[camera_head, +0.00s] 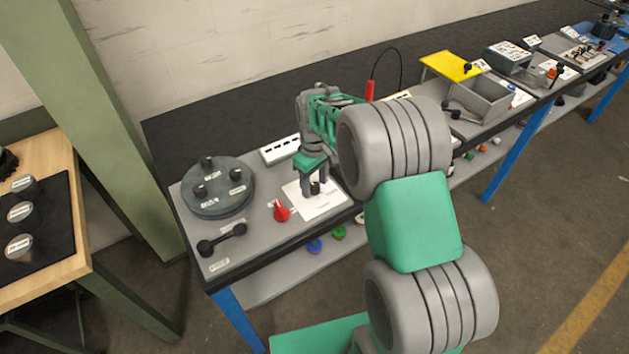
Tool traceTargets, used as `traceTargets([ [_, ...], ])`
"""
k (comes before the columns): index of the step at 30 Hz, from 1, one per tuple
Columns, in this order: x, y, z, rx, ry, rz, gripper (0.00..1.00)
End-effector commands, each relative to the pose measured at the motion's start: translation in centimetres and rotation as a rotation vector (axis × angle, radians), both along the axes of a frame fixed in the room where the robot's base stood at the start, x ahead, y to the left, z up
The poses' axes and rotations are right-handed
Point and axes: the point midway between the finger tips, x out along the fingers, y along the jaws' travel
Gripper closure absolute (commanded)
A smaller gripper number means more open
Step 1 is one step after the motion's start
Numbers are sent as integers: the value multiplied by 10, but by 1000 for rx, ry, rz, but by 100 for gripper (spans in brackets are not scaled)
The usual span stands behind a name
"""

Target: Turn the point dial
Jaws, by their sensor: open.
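My gripper (314,186) is open and points down over a white plate (322,206) on the grey workbench. A small dark knob (315,188) shows between and close to the fingers. I cannot tell whether they touch it. Small marks lie on the plate, too small to read, and my gripper hides part of it. A red knob with a pointer (281,212) stands on the bench just left of the plate, apart from my gripper. I cannot tell from labels which of the two knobs is the point dial.
A round grey disc (217,188) with black pegs stands at the left, with a black bar-shaped handle (222,239) in front. A white strip (280,149) lies behind. A grey open box (478,100) and yellow panel (450,66) stand farther right. My arm covers the bench's middle.

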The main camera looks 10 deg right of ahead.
Motion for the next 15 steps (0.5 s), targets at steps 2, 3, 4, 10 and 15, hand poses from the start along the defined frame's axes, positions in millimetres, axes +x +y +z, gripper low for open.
traceTargets([
  [2, 1, 0, -4, 0, -2, 0, 47],
  [3, 1, 0, -5, -1, -3, 0, 47],
  [4, 1, 0, -6, 0, -4, 0, 47],
  [10, 1, 0, -6, 0, -4, -1, 49],
  [15, 1, 0, -6, 0, -4, -1, 63],
])
